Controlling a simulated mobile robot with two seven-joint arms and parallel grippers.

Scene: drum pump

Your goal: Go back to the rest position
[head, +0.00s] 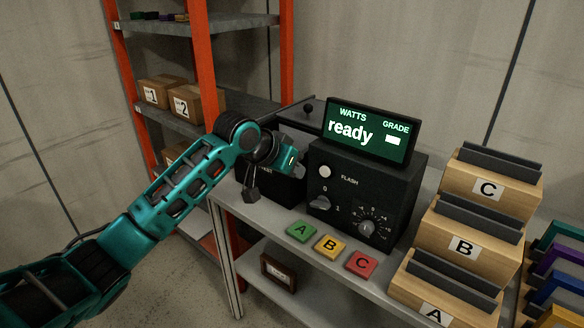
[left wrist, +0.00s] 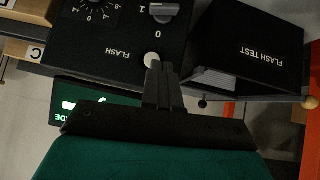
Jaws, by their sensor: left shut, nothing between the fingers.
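My left gripper (head: 299,166) is at the left side of the black FLASH box (head: 350,160), with its teal hand pointing towards it. In the left wrist view the two dark fingers (left wrist: 160,72) are shut together and empty. Their tips appear close to the white round button (left wrist: 152,60), which also shows in the head view (head: 325,172). I cannot tell whether they touch it. The display (head: 367,132) on the box reads "WATTS ready GRADE", with a white patch under GRADE. My right gripper is not in view.
The flash test box (head: 272,188) stands left of the FLASH box, partly behind my arm. Green A (head: 301,231), yellow B (head: 330,246) and red C (head: 361,264) tiles lie along the bench front. Stepped wooden holders (head: 460,245) stand right. An orange-post shelf (head: 204,60) stands behind my arm.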

